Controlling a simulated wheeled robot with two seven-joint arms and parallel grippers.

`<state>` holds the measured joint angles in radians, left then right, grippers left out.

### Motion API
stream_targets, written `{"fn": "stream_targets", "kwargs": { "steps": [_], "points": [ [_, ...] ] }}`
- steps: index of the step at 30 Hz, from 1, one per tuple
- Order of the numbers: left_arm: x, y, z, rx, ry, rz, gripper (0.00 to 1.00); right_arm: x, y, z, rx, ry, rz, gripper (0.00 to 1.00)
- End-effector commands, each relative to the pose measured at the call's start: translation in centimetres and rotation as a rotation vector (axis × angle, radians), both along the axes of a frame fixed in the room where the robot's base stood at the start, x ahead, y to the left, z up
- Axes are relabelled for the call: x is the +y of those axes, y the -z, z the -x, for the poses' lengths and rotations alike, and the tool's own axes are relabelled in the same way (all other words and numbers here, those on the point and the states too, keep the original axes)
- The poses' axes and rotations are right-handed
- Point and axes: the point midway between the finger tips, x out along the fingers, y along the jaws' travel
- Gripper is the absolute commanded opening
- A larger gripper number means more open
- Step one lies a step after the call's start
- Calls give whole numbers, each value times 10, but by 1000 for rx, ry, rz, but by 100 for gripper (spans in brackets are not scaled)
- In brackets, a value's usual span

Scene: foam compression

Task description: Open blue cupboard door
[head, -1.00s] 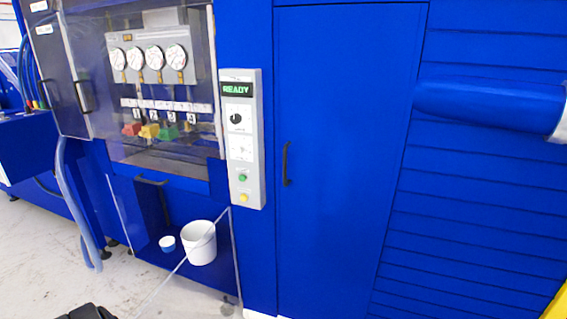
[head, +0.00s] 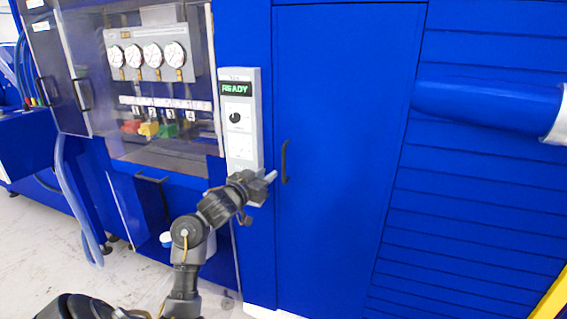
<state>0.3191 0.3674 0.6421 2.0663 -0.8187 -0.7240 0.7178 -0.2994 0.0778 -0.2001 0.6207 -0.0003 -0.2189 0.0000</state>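The blue cupboard door (head: 345,150) is a tall flat panel right of the control panel, and it looks shut. Its black vertical handle (head: 284,162) is on the door's left edge. My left gripper (head: 271,177) is raised in front of the lower control panel, with its fingertips pointing right, just left of the handle. Whether it touches the handle cannot be told, and the finger gap is too small to make out. My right gripper is not in view.
The grey control panel (head: 238,120) reads READY. Left of it is a clear-fronted cabinet with several gauges (head: 147,55). A blue pipe (head: 480,106) juts out at the right. My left arm mostly hides a white bucket. Pale floor (head: 40,260) is clear at the lower left.

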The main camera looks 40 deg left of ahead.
Motion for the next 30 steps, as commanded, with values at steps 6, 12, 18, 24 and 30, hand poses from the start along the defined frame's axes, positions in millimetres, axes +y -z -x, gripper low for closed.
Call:
{"fn": "stream_targets", "kwargs": {
  "steps": [6,12,18,24,30],
  "points": [
    [3,1,-28,-1,2,6,29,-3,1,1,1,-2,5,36],
    [9,0,-66,-1,3,6,29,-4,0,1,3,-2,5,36],
    [13,0,-94,0,2,5,29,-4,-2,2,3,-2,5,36],
    [14,1,-105,1,1,0,29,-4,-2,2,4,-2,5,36],
    [14,1,-106,1,1,0,29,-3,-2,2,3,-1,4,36]
  ]
}}
